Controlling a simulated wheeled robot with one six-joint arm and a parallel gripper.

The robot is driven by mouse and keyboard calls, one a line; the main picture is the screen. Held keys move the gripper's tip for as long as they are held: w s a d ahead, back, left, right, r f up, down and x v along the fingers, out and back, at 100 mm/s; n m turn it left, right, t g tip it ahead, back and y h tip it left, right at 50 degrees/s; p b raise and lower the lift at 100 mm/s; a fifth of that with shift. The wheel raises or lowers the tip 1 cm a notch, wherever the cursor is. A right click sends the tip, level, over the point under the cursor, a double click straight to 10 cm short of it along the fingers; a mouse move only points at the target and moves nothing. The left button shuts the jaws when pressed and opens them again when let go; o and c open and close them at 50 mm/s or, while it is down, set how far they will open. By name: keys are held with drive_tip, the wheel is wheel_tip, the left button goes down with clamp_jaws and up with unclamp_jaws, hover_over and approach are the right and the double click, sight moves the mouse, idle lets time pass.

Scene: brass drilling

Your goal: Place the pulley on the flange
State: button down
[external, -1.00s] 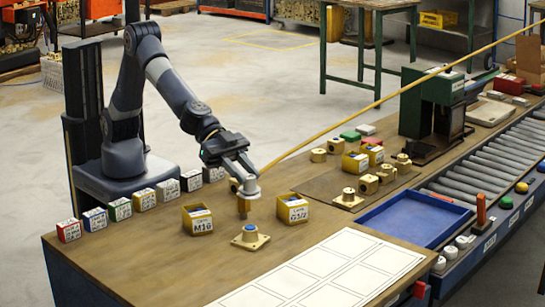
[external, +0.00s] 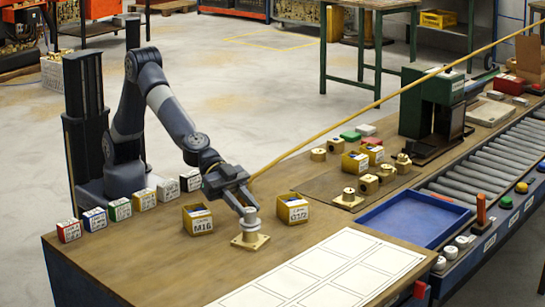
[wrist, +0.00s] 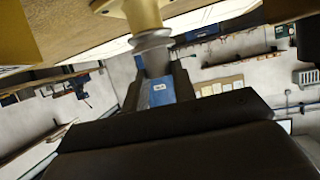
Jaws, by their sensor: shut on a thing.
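The pulley (external: 250,216) is a pale grey round piece, upright and held in my gripper (external: 248,205). It stands directly above the brass flange (external: 262,241), a square plate on the wooden bench, and looks lined up with its centre. In the wrist view the grey pulley (wrist: 152,41) shows between the fingers, with a brass-coloured part of the flange (wrist: 145,14) against its end. My gripper is shut on the pulley. I cannot tell whether the pulley is fully seated.
A yellow bin (external: 197,219) labelled M16 stands left of the flange, and another yellow bin (external: 293,209) stands to the right, both close. A white marked sheet (external: 322,270) lies in front. A blue tray (external: 415,218) is further right.

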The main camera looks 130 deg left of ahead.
drive_tip(key=shift+f, duration=0.15)
drive_tip(key=c, duration=1.1)
unclamp_jaws()
drive_tip(key=shift+c, duration=0.2)
drive_tip(key=shift+r, duration=0.2)
drive_tip(key=shift+s+r, duration=0.1)
drive_tip(key=b+v, duration=0.1)
drive_tip(key=v, duration=1)
drive_tip(key=shift+s, duration=0.4)
drive_tip(key=shift+a+r, duration=0.1)
